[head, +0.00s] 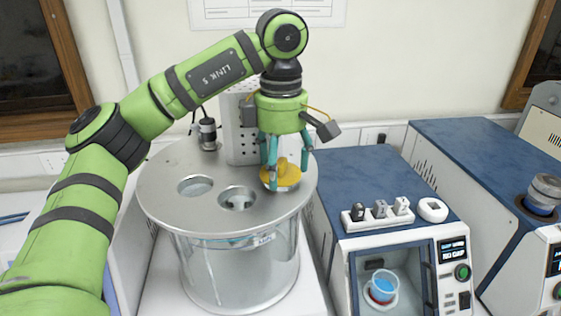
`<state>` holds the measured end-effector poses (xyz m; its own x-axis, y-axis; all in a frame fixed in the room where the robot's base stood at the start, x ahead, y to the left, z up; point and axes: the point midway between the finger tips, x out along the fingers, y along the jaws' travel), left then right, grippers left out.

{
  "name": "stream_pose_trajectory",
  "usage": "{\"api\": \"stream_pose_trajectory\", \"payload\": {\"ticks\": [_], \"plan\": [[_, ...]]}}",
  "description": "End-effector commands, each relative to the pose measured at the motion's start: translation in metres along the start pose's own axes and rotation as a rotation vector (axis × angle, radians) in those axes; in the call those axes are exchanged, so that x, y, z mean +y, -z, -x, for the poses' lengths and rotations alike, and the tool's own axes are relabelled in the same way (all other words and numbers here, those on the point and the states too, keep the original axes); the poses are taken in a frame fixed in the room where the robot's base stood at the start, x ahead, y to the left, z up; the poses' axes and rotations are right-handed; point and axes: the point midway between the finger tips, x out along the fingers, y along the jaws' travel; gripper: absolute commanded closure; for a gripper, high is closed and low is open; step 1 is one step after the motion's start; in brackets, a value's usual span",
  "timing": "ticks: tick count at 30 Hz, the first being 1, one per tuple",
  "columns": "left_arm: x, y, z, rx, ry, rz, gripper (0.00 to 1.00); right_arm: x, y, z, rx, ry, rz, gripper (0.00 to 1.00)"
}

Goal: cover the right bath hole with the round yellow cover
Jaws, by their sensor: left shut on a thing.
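The round yellow cover (284,176) is held in my left gripper (273,168), whose teal fingers are shut on it. The gripper points down over the right part of the metal lid (165,212) of the glass bath (237,268). The cover is to the right of and slightly behind the right bath hole (238,199), which is open. I cannot tell whether the cover touches the lid. The left bath hole (195,186) is also open. My right gripper is not in view.
A blue-topped instrument (375,172) stands right of the bath, with a white rack (376,217) of small dark-topped items on it and a blue-and-red cup (382,286) inside. Another instrument (470,150) stands at the far right. A grey column (240,125) rises behind the lid.

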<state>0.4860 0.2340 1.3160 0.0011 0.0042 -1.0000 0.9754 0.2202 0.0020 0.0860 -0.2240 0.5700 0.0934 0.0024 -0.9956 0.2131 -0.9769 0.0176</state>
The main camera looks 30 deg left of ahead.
Motion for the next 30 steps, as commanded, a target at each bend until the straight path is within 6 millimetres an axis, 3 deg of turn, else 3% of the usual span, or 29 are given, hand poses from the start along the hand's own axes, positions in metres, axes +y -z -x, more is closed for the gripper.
{"api": "stream_pose_trajectory", "payload": {"ticks": [24,25,30], "plan": [[0.0,0.0,-0.013,0.0,0.0,0.001,0.63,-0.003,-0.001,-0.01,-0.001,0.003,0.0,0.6],[0.0,0.0,-0.012,-0.001,0.0,0.001,0.18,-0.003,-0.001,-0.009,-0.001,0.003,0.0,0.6],[0.0,0.0,-0.012,0.0,0.0,0.001,0.18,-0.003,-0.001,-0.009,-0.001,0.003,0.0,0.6]]}}
